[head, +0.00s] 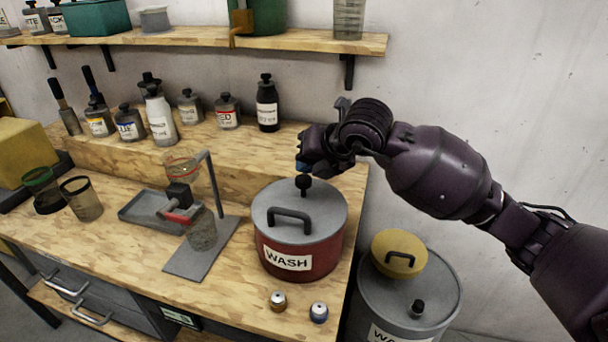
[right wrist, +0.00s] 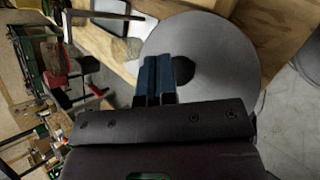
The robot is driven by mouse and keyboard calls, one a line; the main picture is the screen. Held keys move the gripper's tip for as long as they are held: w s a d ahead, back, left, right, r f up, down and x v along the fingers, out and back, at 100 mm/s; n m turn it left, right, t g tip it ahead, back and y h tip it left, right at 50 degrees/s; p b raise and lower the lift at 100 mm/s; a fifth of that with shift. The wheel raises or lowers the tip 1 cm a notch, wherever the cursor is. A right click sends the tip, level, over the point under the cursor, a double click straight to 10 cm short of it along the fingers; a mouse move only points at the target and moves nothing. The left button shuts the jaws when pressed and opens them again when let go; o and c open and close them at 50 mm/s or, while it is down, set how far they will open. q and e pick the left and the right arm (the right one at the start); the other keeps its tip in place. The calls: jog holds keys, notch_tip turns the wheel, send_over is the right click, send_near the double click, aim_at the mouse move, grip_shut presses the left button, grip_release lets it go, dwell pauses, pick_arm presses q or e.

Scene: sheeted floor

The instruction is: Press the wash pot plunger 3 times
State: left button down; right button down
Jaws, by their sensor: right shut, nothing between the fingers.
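The wash pot (head: 300,235) is a red pot with a grey lid and a "WASH" label, standing on the right end of the wooden bench. Its black plunger knob (head: 303,183) stands up at the back of the lid, behind a dark handle (head: 290,217). My right gripper (head: 303,165) is just above the knob, shut and empty. In the right wrist view its blue fingertips (right wrist: 156,78) are together over the grey lid (right wrist: 225,50), beside the dark round knob (right wrist: 183,69). Whether they touch the knob cannot be told. My left gripper is not in view.
Two small capped jars (head: 318,312) sit at the bench's front edge. A metal stand (head: 215,235) with a mesh cup is left of the pot. A grey bin (head: 410,295) with a yellow-lidded item (head: 399,262) stands right of the bench. Bottles (head: 160,118) line the back.

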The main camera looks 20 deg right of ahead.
aim_at(306, 177)
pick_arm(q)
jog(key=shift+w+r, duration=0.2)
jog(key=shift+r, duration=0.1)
pick_arm(e)
jog(key=shift+r, duration=0.3)
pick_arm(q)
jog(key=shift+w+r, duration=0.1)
pick_arm(e)
jog(key=shift+r, duration=0.1)
